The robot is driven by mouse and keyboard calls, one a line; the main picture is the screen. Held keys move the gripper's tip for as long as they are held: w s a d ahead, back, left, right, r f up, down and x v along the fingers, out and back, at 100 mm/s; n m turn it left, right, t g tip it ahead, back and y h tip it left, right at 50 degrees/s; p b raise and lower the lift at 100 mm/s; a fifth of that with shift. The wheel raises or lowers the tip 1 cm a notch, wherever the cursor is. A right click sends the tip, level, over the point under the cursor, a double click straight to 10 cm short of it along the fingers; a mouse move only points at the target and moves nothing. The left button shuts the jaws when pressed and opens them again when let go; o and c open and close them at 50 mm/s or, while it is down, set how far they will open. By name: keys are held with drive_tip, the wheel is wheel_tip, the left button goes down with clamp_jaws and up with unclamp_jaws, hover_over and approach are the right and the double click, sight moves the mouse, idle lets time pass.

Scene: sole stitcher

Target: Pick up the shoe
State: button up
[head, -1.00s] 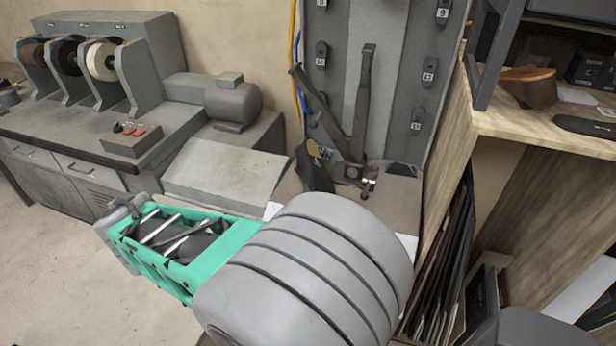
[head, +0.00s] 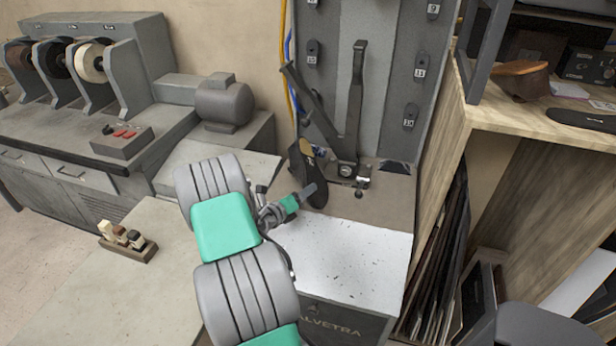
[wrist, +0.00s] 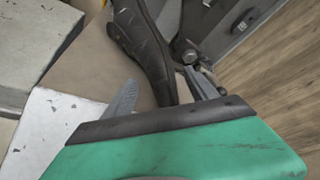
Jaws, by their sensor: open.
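The dark shoe (head: 304,171) stands steeply tilted at the foot of the grey machine's angled arms, its tan inside showing at the top. In the wrist view the shoe (wrist: 144,42) runs down from the top, and its lower end shows between my two fingers. My gripper (head: 311,187) is open just in front of the shoe's lower part in the head view. In the wrist view my gripper (wrist: 162,80) has one finger left and one right of the shoe. I cannot tell whether either finger touches it. My green hand hides the area below.
The machine (head: 348,120) with two levers rises close behind the shoe. A white speckled worktop (head: 345,260) lies below my gripper.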

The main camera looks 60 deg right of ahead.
sight(303, 176)
drive_tip(key=x, duration=0.3)
drive_tip(key=shift+a, duration=0.1)
drive_tip(key=shift+c, duration=0.4)
clamp_jaws()
drive_tip(key=shift+r, duration=0.1)
